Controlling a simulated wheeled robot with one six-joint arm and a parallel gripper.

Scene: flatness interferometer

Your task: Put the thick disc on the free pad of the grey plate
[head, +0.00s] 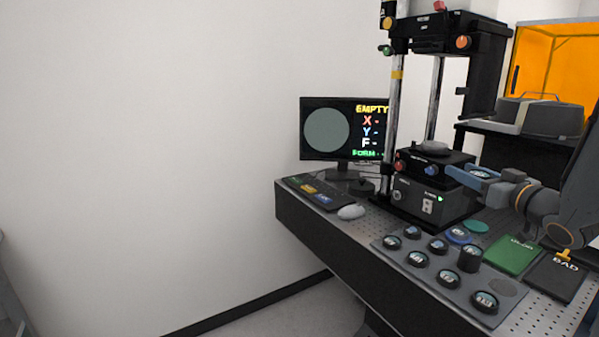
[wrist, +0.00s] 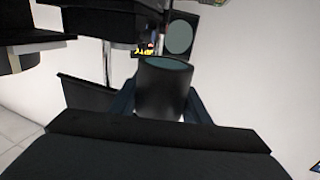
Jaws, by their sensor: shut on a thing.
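The thick disc (wrist: 162,92) is a tall dark cylinder with a grey-teal top face. My gripper (wrist: 160,105) is shut on it, with a blue finger on either side. In the head view my gripper (head: 474,172) is beside the instrument stage, above the table; the disc is hard to make out there. The grey plate (head: 400,262) lies on the front of the table and carries several dark discs with pale labels. A taller dark cylinder (head: 470,260) stands on the plate near this pad.
The interferometer (head: 430,200) with tall posts stands behind the plate. A monitor (head: 345,128) reads EMPTY. A blue ring (head: 459,237) and a teal round pad (head: 476,227) lie behind the plate. Green (head: 511,254) and black BAD (head: 556,276) mats are to its right.

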